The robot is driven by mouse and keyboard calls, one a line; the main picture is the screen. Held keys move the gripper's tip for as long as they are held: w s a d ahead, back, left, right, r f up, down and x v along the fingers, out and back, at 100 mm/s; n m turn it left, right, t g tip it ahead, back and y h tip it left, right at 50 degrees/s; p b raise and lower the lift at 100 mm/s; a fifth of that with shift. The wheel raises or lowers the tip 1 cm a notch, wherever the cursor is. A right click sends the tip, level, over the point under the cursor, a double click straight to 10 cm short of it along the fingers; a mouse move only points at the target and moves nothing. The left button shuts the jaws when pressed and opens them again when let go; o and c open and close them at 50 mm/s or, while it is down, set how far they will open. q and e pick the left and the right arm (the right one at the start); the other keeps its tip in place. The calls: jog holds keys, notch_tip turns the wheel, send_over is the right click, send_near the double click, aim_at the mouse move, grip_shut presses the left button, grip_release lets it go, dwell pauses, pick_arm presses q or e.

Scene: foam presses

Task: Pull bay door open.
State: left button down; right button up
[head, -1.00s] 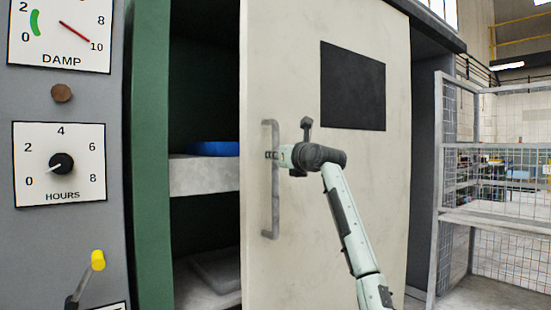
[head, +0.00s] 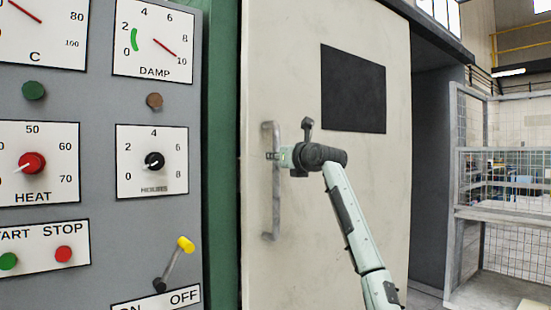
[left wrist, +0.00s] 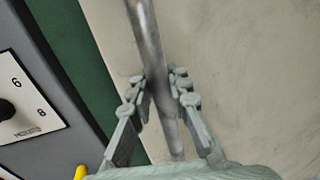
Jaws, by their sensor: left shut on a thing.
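The bay door (head: 350,210) is a large cream panel with a dark square window (head: 353,88). A vertical grey bar handle (head: 276,205) stands near its left edge. My left gripper (head: 272,156) is at the upper half of the handle. In the left wrist view the gripper (left wrist: 160,95) has its fingers on both sides of the handle bar (left wrist: 145,35), shut on it. The door's left edge lies against the green frame (head: 222,150), with no gap visible there. The bay's inside is hidden. My right gripper is not in view.
A grey control panel (head: 100,100) with dials, buttons and a yellow-tipped lever (head: 186,244) stands close on the left. A wire mesh cage (head: 500,180) stands at the right. Floor shows between the door and the cage.

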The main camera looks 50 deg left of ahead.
pick_arm(q)
jog(key=shift+s+f, duration=0.1)
jog(key=shift+s, duration=0.25)
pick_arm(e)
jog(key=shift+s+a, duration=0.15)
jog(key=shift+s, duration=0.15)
pick_arm(q)
jog(key=c, duration=1.4)
grip_release()
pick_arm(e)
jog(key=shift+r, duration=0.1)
pick_arm(q)
jog(key=v, duration=1.2)
